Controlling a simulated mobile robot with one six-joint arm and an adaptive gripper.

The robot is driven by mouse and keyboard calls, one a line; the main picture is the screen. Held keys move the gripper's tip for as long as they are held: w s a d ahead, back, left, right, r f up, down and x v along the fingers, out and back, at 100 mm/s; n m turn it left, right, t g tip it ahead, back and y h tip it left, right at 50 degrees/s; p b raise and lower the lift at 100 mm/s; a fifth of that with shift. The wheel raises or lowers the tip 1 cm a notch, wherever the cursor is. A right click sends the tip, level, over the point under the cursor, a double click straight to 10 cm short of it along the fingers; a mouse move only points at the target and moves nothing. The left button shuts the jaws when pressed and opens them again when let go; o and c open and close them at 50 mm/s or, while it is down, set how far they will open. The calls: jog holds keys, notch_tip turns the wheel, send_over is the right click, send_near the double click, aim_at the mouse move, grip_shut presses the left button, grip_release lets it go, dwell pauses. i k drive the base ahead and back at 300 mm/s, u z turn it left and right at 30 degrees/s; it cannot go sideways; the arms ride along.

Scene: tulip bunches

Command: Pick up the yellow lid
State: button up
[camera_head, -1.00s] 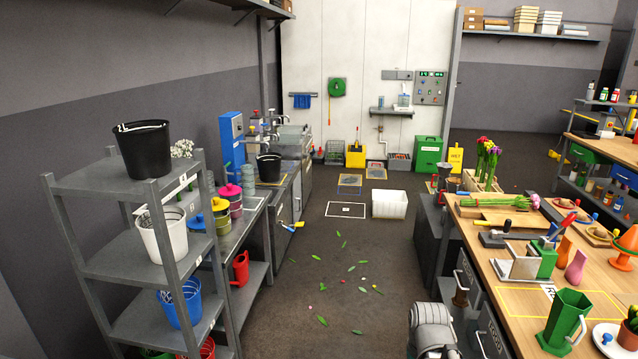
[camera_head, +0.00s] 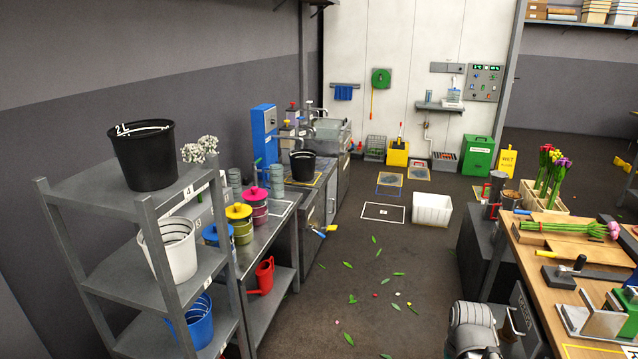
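The yellow lid (camera_head: 238,211) sits on an olive-green canister (camera_head: 242,231) on the grey counter at left. A canister with a pink lid (camera_head: 255,194) stands just behind it to the right. A canister with a blue lid (camera_head: 217,231) stands in front of it to the left, partly hidden by the shelf rack. My gripper is not in view.
A grey shelf rack (camera_head: 97,205) with a black bucket (camera_head: 143,158) and a white bucket (camera_head: 170,252) stands in front of the counter. A red watering can (camera_head: 264,276) sits below. The aisle floor has scattered leaves.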

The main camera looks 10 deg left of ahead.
aim_at(238, 210)
jog(key=i, duration=3.75)
jog(key=u, duration=1.4)
